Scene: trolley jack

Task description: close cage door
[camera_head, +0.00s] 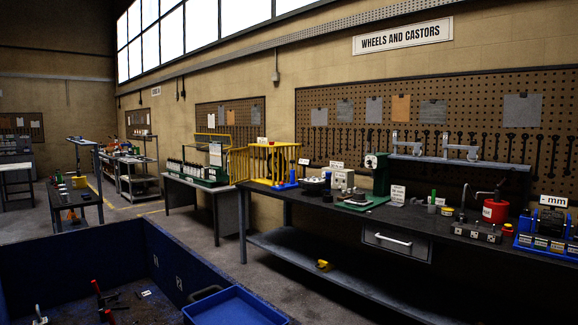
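A yellow barred cage (273,161) stands at the left end of the long dark workbench, against the wall. A yellow barred panel (238,164), which looks like its door, stands out at the cage's left side, swung away from the front. The hinge and latch are too small to make out. A small white label sits on top of the cage. A blue object stands at the cage's front right. My gripper is not in view.
The long workbench (335,211) holds a green machine (377,176), a red container (495,211) and blue racks at the right. Blue walls (176,262) and a blue tray (236,307) fill the lower left.

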